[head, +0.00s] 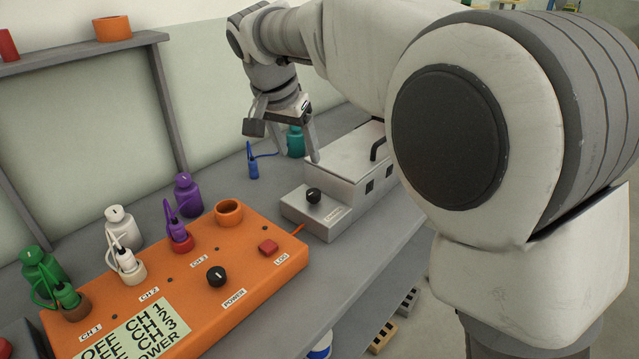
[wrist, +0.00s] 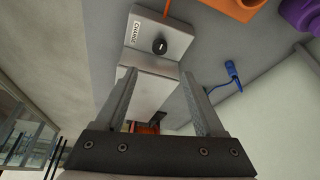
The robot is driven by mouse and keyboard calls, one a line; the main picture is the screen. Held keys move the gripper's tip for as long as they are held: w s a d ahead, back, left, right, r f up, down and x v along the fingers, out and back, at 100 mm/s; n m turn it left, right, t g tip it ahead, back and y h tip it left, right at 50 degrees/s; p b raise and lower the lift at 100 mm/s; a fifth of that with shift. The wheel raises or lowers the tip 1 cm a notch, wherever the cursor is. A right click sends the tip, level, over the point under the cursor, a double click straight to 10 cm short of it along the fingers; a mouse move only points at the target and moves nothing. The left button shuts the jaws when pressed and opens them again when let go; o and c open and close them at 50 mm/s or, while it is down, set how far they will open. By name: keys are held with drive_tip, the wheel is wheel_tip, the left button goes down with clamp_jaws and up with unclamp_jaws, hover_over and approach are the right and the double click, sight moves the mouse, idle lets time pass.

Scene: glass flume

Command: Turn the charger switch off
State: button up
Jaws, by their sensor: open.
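The charger is a grey metal box (head: 345,160) on the bench, with a low front part (head: 325,215) that bears a black rotary knob (head: 313,195) and a small label. In the wrist view the knob (wrist: 159,46) shows beyond the fingertips, beside a label reading CHARGE (wrist: 137,32). A pale mark on the knob runs roughly along the box's length in that view. My gripper (head: 285,155) hangs above and behind the low front part, apart from the knob. In the wrist view my gripper (wrist: 158,85) is open, with nothing between its fingers.
An orange panel (head: 200,262) with a POWER knob (head: 216,276), a red LOG button (head: 268,247) and sockets stands to the left.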

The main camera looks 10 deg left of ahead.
sight(313, 193)
drive_tip(key=b+x, duration=0.3)
drive_tip(key=x, duration=1.1)
drive_tip(key=shift+f+b, duration=0.1)
drive_tip(key=shift+b, duration=0.2)
drive_tip(key=shift+d, duration=0.1)
clamp_jaws()
